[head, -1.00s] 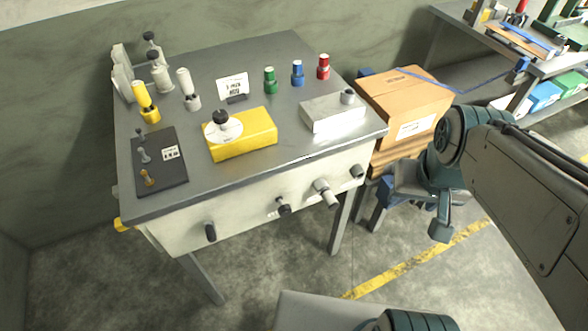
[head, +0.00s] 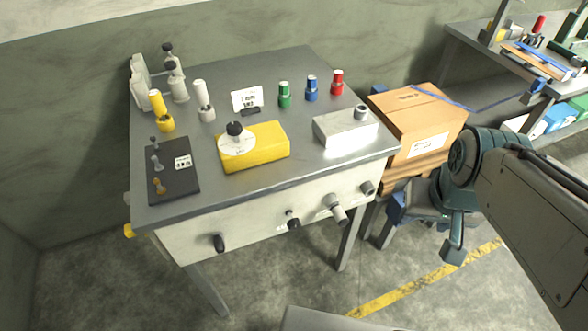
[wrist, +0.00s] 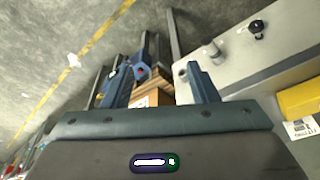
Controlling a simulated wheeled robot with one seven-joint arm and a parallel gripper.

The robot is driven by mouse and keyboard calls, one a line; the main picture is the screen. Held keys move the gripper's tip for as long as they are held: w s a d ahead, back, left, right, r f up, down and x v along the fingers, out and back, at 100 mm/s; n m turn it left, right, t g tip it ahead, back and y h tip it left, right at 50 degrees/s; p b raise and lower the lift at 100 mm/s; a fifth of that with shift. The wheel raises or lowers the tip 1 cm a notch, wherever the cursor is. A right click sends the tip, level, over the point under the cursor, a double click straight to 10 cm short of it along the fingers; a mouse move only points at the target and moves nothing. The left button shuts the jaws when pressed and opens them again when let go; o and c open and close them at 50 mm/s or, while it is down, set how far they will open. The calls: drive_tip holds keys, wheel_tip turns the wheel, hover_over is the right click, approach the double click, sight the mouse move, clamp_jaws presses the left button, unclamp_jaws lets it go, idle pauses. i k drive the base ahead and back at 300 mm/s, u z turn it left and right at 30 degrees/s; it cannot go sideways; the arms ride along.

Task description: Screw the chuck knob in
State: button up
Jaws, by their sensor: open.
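Several knobs stick out of the front panel of the grey workbench (head: 190,243): a black knob (head: 219,243) at left, a small dark knob (head: 293,220), a larger grey knob (head: 335,210) and a grey knob (head: 368,188) at right. A yellow block (head: 265,150) on top carries a white disc with a black-topped knob (head: 235,130). I cannot tell which is the chuck knob. My gripper (wrist: 160,88) is open and empty in the wrist view, beside the bench's right end and apart from every knob.
A cardboard box (head: 415,125) stands right of the bench. On the bench are a silver block (head: 345,127), green, blue and red capped pieces, and a dark plate (head: 173,175) with small pegs. Open floor with a yellow line (head: 400,290) lies in front.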

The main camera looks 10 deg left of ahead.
sight(294, 223)
drive_tip(key=z, duration=0.5)
drive_tip(key=k, duration=0.85)
drive_tip(key=u, duration=0.5)
